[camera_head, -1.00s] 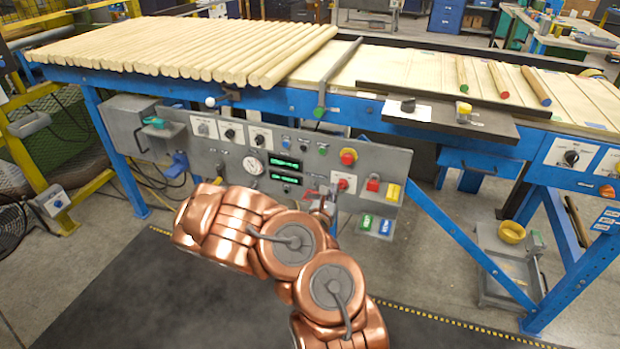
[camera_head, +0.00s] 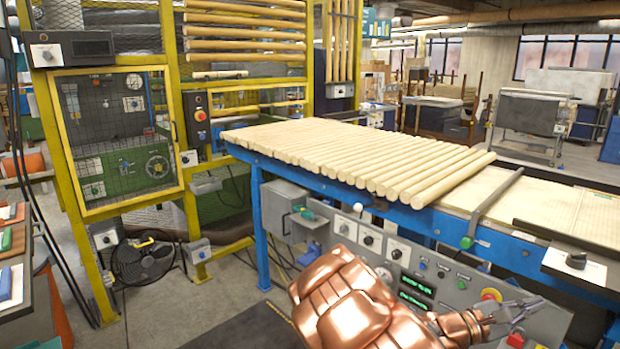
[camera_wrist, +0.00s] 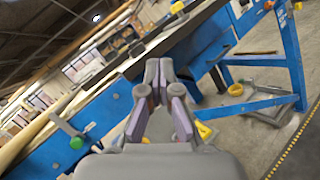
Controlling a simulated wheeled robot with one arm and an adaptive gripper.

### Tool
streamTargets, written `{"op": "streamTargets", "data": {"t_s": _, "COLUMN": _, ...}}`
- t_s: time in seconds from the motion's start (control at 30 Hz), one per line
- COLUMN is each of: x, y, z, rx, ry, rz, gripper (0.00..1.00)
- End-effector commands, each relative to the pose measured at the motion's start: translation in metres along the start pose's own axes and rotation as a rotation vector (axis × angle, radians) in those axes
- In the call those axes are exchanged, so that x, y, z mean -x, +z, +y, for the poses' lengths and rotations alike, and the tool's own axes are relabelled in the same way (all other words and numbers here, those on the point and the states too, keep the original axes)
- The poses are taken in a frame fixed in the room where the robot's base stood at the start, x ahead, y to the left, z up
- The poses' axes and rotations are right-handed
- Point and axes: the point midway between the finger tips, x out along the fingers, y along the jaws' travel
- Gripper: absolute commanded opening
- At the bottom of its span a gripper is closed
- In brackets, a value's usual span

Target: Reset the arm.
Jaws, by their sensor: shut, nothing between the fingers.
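My copper-coloured arm (camera_head: 355,305) reaches in from the bottom of the head view, in front of the grey control panel (camera_head: 455,270). My gripper (camera_head: 522,310) is at its right end, close to the panel's right part near a red and yellow button (camera_head: 490,295). In the wrist view my gripper (camera_wrist: 158,66) has its fingertips together with nothing between them. Whether the gripper touches the panel cannot be told.
A blue-framed table (camera_head: 345,185) carries a row of wooden rods (camera_head: 350,150) above the panel. A yellow fenced machine (camera_head: 115,140) and a black fan (camera_head: 142,262) stand at left. Wrist view shows a blue table leg (camera_wrist: 287,50) and a yellow ring (camera_wrist: 235,90).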

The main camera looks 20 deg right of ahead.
Motion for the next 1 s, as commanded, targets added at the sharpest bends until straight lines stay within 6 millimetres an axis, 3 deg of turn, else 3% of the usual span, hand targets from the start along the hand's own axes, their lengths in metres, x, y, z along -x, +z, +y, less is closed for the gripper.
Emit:
{"op": "streamTargets", "data": {"t_s": 0.03, "x": 0.001, "y": 0.019, "z": -0.004, "rx": -0.046, "ry": -0.052, "rz": -0.011, "gripper": 0.0}}
{"op": "streamTargets", "data": {"t_s": 0.2, "x": 0.014, "y": 0.059, "z": -0.036, "rx": -0.167, "ry": -0.244, "rz": -0.029, "gripper": 0.0}}
{"op": "streamTargets", "data": {"t_s": 0.47, "x": 0.054, "y": 0.094, "z": -0.086, "rx": -0.327, "ry": -0.55, "rz": 0.021, "gripper": 0.0}}
{"op": "streamTargets", "data": {"t_s": 0.73, "x": 0.123, "y": 0.106, "z": -0.123, "rx": -0.445, "ry": -0.869, "rz": 0.17, "gripper": 0.0}}
{"op": "streamTargets", "data": {"t_s": 1.0, "x": 0.213, "y": 0.116, "z": -0.138, "rx": -0.502, "ry": -1.168, "rz": 0.412, "gripper": 0.0}}
